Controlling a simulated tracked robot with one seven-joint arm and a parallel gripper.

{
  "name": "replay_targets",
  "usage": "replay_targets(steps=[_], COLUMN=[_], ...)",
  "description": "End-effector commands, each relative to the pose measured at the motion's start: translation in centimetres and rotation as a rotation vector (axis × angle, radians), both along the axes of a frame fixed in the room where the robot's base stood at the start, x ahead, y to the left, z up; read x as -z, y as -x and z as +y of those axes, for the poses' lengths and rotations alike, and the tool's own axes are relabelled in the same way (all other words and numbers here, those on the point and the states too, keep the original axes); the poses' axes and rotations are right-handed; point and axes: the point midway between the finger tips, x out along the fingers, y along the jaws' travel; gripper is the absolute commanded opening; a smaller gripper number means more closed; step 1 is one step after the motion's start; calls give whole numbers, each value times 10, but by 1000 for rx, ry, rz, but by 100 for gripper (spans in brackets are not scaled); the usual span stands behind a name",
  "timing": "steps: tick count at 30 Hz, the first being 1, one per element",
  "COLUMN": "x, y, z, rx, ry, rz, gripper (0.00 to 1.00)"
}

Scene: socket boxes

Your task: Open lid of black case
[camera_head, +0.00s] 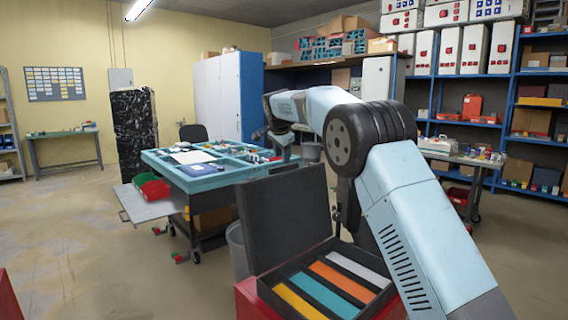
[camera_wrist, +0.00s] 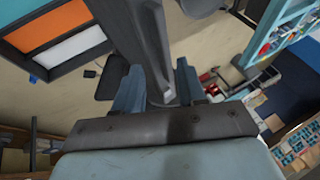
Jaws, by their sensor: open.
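The black case (camera_head: 325,283) stands open at the bottom middle of the head view. Its lid (camera_head: 285,222) is raised, standing nearly upright and leaning slightly back. Yellow, teal, orange and white strips show in its base. In the wrist view, part of the case base (camera_wrist: 60,66) is at upper left, with orange and white showing. My gripper (camera_wrist: 160,88) is open. A dark slab that looks like the lid's edge (camera_wrist: 142,40) runs between its fingers; I cannot tell whether they touch it. In the head view, my gripper is mostly hidden behind the lid and arm.
The case rests on a red support (camera_head: 246,298). A teal-topped workbench (camera_head: 205,182) with trays stands behind it, and a grey bin (camera_head: 237,250) is beside the lid. Blue shelves (camera_head: 470,120) and a side table (camera_head: 465,160) stand at right.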

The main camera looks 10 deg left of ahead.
Motion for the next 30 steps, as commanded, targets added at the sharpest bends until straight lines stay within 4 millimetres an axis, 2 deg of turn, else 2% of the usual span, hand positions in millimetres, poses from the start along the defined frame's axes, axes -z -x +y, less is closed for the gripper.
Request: replay_targets(steps=[1,6,12,18,27,30], x=[-11,-41,-66,-76,-77,-80], y=[5,20,33,39,39,41], z=[-1,-5,-8,-9,-9,-15], rx=[-1,2,5,5,5,3], ry=[-1,-1,-1,1,1,2], rz=[-4,-9,-12,-12,-12,-12], gripper=[40,40,40,40,40,40])
